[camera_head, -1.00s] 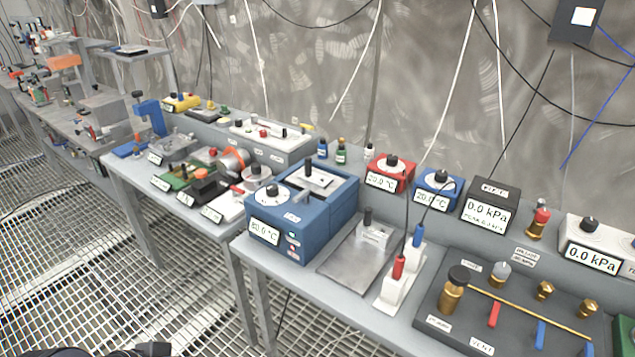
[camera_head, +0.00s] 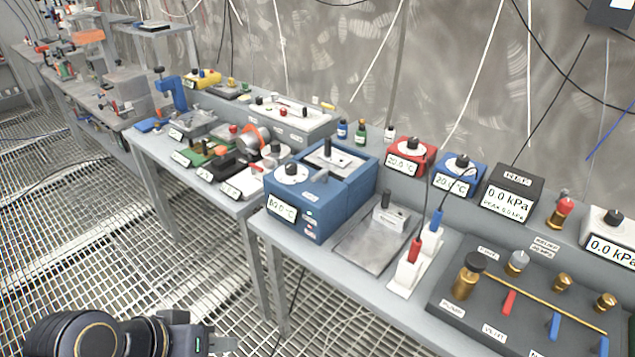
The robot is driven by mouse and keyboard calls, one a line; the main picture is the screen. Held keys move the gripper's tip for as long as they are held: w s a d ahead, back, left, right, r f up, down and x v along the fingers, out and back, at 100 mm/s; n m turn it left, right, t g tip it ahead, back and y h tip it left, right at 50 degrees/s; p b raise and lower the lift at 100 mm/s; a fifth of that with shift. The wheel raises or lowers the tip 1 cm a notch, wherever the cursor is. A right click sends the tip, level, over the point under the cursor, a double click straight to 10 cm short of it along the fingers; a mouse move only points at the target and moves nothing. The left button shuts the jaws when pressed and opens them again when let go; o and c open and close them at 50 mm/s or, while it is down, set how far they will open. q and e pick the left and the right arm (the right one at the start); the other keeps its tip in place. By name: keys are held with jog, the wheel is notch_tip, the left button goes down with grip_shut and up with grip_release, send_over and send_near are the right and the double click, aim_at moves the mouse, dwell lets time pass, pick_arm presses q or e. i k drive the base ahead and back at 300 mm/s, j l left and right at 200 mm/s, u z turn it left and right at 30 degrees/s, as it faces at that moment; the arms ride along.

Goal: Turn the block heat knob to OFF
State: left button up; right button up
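The block heater is a blue box (camera_head: 341,208) on the bench, with a lit display (camera_head: 282,207) reading about 80.0 °C. Its black knob (camera_head: 292,169) sits on a round white dial (camera_head: 285,177) on top of the box. The dial marks are too small to read. A black upright piece (camera_head: 327,147) stands on a pale plate behind the knob. My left gripper (camera_head: 226,342) is low at the bottom edge, below and left of the heater and well apart from it. Its fingers are too unclear to judge. My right gripper is out of view.
A metal plate (camera_head: 372,246) and a white stand with red and blue plugs (camera_head: 405,276) lie right of the heater. Red (camera_head: 415,153) and blue (camera_head: 462,171) boxes with knobs stand behind. A gap over grating floor separates the left bench.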

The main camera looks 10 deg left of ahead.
aim_at(291, 168)
jog(key=i+j+u, duration=0.2)
jog(key=u, duration=0.2)
jog(key=i+j+u, duration=0.2)
jog(key=u, duration=0.2)
jog(key=i+u, duration=0.25)
jog(key=u, duration=0.2)
